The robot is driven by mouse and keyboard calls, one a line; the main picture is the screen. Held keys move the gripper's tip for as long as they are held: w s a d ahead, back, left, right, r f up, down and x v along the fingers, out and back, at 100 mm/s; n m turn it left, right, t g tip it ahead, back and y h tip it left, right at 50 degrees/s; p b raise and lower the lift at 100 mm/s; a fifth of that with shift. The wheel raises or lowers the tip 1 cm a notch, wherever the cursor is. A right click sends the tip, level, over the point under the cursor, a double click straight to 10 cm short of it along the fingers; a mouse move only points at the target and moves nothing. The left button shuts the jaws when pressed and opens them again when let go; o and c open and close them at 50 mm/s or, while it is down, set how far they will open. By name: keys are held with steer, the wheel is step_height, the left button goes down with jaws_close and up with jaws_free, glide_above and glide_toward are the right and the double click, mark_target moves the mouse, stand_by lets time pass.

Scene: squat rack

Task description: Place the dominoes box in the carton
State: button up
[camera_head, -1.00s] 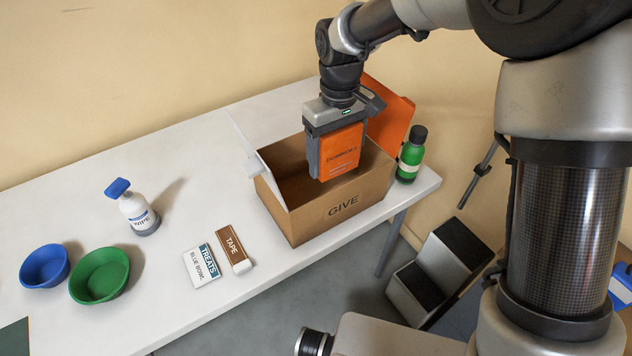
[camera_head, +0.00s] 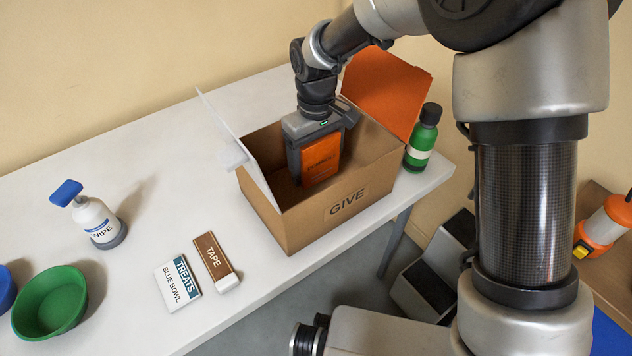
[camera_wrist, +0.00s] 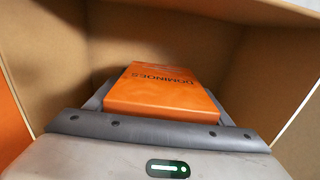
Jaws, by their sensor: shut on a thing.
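The orange dominoes box (camera_head: 320,160) is held upright between the jaws of my gripper (camera_head: 315,165), which is shut on it. In the wrist view the dominoes box (camera_wrist: 165,90) shows its printed name, with the brown carton walls around it. The open carton (camera_head: 345,207), marked GIVE, stands on the white table. My gripper reaches down through its open top, and the lower part of the box is inside the carton. Whether the box touches the carton floor I cannot tell.
A green bottle (camera_head: 422,138) stands right beside the carton. The orange flap (camera_head: 385,90) rises behind it, and white flaps stand at its left. A TAPE box (camera_head: 215,262), a TREATS card (camera_head: 177,283), a WIPE bottle (camera_head: 98,222) and a green bowl (camera_head: 50,302) lie to the left.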

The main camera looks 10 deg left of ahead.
mark_target(316, 189)
steer(key=shift+f+b, duration=0.6)
steer(key=shift+f, duration=1.85)
steer(key=shift+f, duration=0.1)
steer(key=shift+f, duration=0.15)
steer(key=o, duration=1.3)
